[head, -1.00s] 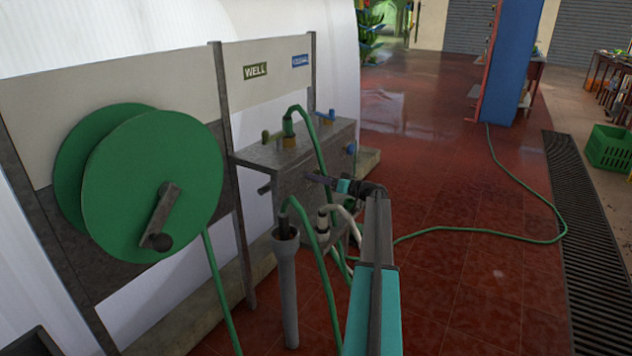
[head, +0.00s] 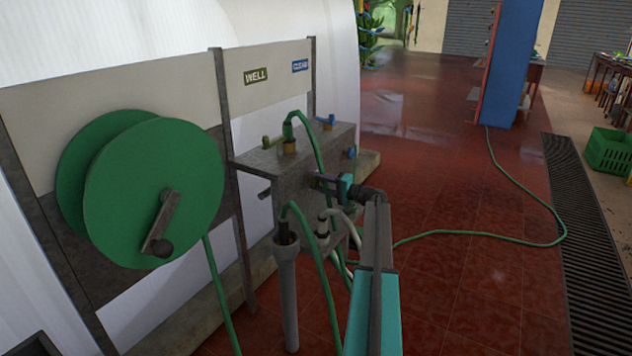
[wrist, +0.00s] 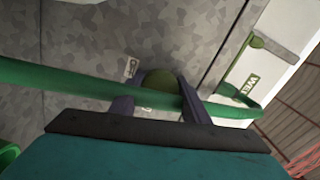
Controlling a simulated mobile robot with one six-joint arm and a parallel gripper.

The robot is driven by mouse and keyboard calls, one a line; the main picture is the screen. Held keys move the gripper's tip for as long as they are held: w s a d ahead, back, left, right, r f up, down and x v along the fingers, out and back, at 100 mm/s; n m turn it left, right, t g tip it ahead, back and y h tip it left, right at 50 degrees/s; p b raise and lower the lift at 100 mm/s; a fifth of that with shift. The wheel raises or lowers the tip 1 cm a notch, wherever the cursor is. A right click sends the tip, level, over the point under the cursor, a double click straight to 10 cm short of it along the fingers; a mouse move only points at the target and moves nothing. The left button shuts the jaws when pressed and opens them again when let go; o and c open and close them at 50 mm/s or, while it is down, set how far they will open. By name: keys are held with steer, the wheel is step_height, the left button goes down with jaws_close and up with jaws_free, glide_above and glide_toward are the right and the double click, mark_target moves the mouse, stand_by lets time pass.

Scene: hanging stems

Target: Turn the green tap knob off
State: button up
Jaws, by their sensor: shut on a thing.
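The green tap knob (wrist: 162,86) is a rounded green knob on the front of the grey metal trough box (head: 292,190). In the wrist view it sits between the two dark fingers of my gripper (wrist: 159,104), which is shut on it. In the head view my gripper (head: 319,180) reaches the box's front face, and the knob is hidden there.
A WELL sign (head: 255,75) hangs behind. A green hose reel (head: 150,190) is at left. Hoses hang below the box. Red floor at right is open, with a hose along it.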

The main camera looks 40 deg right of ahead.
steer(key=shift+s+m+p, duration=0.1)
steer(key=shift+m+p, duration=0.4)
steer(key=shift+m, duration=0.8)
steer(key=o, duration=1)
steer(key=v, duration=1.3)
steer(key=shift+s, duration=0.4)
steer(key=shift+s, duration=0.15)
